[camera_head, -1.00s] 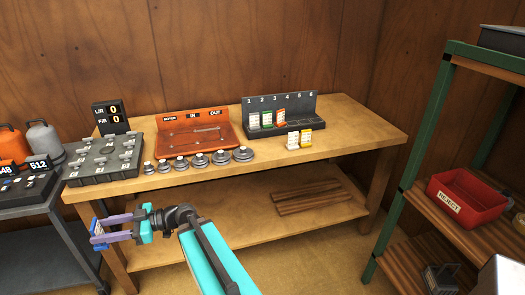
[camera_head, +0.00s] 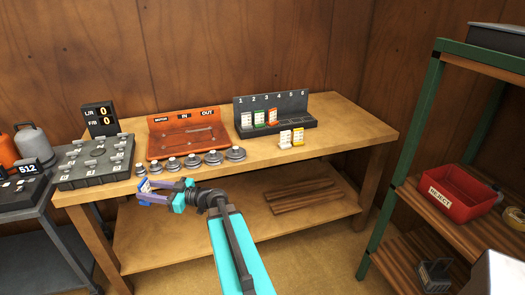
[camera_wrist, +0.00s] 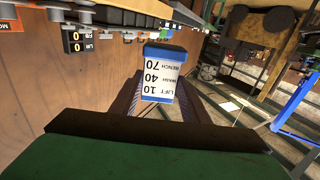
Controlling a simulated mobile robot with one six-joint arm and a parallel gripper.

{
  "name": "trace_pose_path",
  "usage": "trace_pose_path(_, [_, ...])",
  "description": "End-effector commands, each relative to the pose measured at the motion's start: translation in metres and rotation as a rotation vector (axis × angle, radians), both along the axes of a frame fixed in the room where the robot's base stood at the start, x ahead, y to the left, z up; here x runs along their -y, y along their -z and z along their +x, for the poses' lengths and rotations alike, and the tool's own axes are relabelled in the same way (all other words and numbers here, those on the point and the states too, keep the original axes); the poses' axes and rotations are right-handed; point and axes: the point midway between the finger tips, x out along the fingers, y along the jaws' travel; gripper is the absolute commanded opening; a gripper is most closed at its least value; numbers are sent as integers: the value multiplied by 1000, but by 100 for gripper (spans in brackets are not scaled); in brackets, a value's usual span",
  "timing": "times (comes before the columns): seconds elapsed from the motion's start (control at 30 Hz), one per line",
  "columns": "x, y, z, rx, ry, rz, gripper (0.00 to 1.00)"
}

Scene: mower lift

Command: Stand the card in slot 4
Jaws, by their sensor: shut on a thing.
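My gripper (camera_head: 150,192) is shut on a white card with a blue edge (camera_wrist: 162,76), held in the air in front of the bench's front edge, at the left. In the wrist view the card sits between the fingers, its print upside down, reading LIFT 10, BRUSH 40, BENCH 70. The dark card rack (camera_head: 309,122) stands on the bench, numbered 1 to 6. A white card (camera_head: 246,120), a green-edged card (camera_head: 259,118) and an orange-edged card (camera_head: 272,117) stand in slots 1, 2 and 3. Slots 4, 5 and 6 look empty.
A white card (camera_head: 285,139) and a yellow card (camera_head: 298,137) stand on the bench (camera_head: 350,130) before the rack. Several round weights (camera_head: 213,158) line the front edge before an orange tray (camera_head: 187,142). A green-framed shelf with a red bin (camera_head: 462,193) is at right.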

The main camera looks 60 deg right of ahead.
Motion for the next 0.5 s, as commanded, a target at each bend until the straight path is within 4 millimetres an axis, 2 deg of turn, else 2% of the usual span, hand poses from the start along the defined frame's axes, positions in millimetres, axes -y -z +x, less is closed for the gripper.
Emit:
trace_pose_path(0.03, [24, -1, -2, 2, 47, 0, 19])
trace_pose_path(0.1, [54, -1, -6, 4, 110, -1, 19])
trace_pose_path(0.27, [121, -2, -19, 5, 251, -1, 19])
trace_pose_path(0.5, [218, -2, -53, 5, 458, 2, 19])
